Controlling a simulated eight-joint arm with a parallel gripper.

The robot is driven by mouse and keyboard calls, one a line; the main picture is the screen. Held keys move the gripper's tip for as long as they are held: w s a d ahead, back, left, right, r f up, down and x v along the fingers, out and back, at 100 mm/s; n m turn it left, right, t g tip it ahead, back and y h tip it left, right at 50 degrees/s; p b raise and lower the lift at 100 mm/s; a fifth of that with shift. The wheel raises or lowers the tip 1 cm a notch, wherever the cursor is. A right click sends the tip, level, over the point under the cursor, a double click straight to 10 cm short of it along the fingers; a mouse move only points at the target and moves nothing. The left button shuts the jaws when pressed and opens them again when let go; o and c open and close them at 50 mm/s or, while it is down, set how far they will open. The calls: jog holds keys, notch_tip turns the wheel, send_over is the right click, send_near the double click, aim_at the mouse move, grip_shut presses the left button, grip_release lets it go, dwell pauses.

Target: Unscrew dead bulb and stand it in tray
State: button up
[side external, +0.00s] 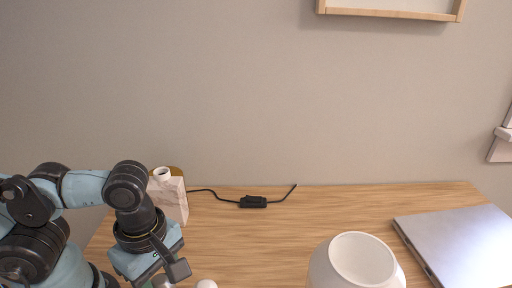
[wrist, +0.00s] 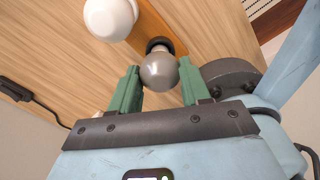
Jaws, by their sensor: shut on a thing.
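My gripper (wrist: 159,75) is shut on a grey bulb (wrist: 160,72), with a green finger on either side of its round glass in the wrist view. The bulb's narrow end points away from the wrist, toward a dark round ring (wrist: 158,44) on an orange-brown wooden strip (wrist: 150,27), which looks like the tray. I cannot tell whether the bulb's end sits in the ring or is above it. A white bulb (wrist: 108,16) is beside the strip; its top shows in the side view (side external: 206,284). The marble lamp base (side external: 173,198) has a white, empty-looking socket (side external: 162,174).
A white round shade (side external: 322,270) stands at the front of the wooden desk (side external: 270,235). A closed laptop (side external: 460,245) lies at the right. A black cord switch (side external: 253,201) lies near the wall. The middle of the desk is clear.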

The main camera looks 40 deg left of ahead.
aim_at(162, 277)
jog(key=shift+f, duration=0.55)
jog(key=o, duration=1.1)
jog(key=shift+o, duration=0.2)
jog(key=shift+r, duration=0.1)
notch_tip(162, 277, up, 12)
jog(key=w+a+f+m+t, duration=0.2)
jog(key=w+a+m+t, duration=0.1)
jog(key=w+m, duration=0.5)
jog(key=w+a+f+m+t, duration=0.2)
jog(key=w+a+m+t, duration=0.2)
jog(key=m, duration=0.8)
jog(key=w+a, duration=0.2)
jog(key=w, duration=0.2)
jog(key=shift+f+m, duration=0.2)
jog(key=shift+m, duration=0.1)
